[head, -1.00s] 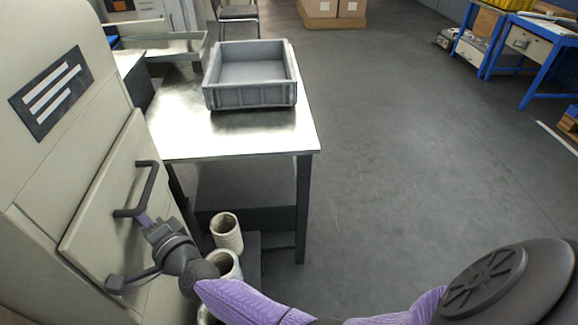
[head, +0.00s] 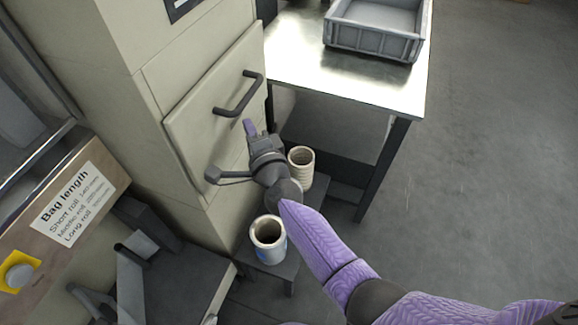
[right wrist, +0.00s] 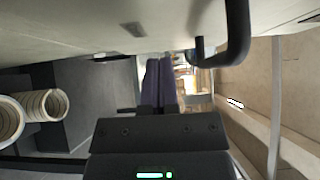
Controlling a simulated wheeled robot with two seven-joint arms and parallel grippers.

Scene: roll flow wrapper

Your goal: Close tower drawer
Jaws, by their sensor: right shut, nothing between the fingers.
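The tower drawer (head: 205,112) is a cream front panel on the tall cream tower. It sits close against the tower, with its edge standing slightly proud; I cannot tell whether a small gap remains. Its dark bar handle (head: 246,97) also shows in the right wrist view (right wrist: 238,38). My right gripper (head: 248,127) is shut and empty, just below the handle and in front of the panel, not around the handle. Its purple fingers lie together in the right wrist view (right wrist: 160,78). My left gripper is not in view.
A steel table (head: 385,85) with a grey bin (head: 375,45) stands right of the tower. A machine panel labelled "Bag length" (head: 75,203) is at left. The floor at right is clear.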

